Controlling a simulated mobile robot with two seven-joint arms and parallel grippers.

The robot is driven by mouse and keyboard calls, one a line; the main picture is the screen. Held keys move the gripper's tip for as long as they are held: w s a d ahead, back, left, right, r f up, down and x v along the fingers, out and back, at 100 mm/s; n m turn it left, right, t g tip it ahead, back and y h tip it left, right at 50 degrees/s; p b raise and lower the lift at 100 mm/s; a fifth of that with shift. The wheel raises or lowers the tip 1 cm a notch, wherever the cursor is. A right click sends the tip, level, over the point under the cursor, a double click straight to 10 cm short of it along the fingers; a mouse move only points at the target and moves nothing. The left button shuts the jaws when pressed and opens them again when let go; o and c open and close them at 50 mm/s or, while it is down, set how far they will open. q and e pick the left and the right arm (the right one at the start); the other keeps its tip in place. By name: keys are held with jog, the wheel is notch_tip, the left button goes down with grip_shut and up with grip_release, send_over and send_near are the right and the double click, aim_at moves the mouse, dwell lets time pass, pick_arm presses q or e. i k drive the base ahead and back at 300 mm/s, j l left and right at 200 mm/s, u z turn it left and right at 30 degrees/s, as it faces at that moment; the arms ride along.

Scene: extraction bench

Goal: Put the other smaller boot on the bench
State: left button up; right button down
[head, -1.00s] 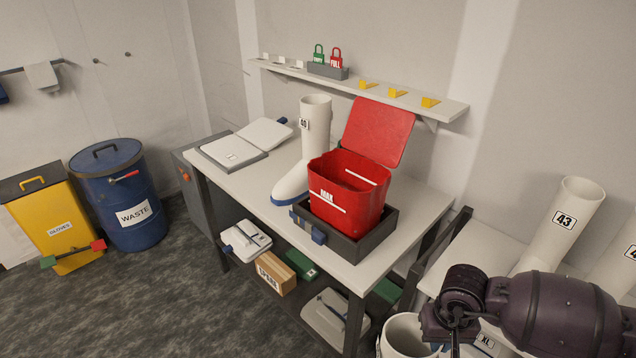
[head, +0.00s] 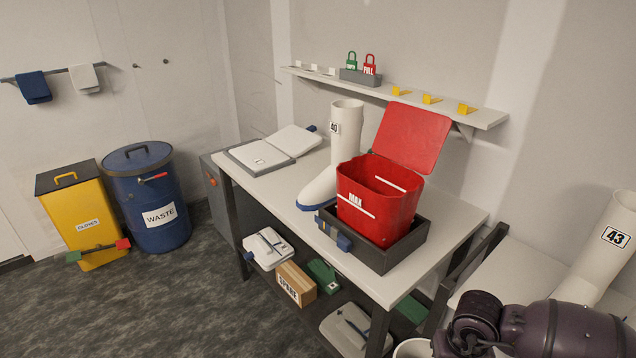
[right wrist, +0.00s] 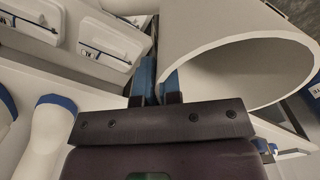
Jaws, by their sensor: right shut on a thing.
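A white boot labelled 40 (head: 346,125) with a blue sole stands upright on the bench (head: 300,185), left of the red bin. My right gripper (right wrist: 158,84) is shut on the rim of a second white boot (right wrist: 235,45), whose open top fills the upper right of the right wrist view. In the head view only a bit of this boot's rim (head: 411,348) shows at the bottom edge, beside my right arm; its label is hidden. A larger boot labelled 43 (head: 615,238) stands at the right. My left gripper is not in view.
A red bin (head: 376,205) with its lid open sits in a dark tray (head: 372,255) on the bench's right half. An open binder-like case (head: 262,155) lies at the back left. Bare bench top shows around boot 40. A shelf (head: 400,97) hangs above.

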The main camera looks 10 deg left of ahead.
aim_at(302, 178)
jog(key=j+u, duration=0.1)
jog(key=u, duration=1.6)
jog(key=i+u, duration=0.1)
jog(key=i, duration=3.3)
jog(key=i+z, duration=0.1)
jog(key=z, duration=0.25)
jog(key=i+z, duration=0.15)
jog(key=z, duration=1.15)
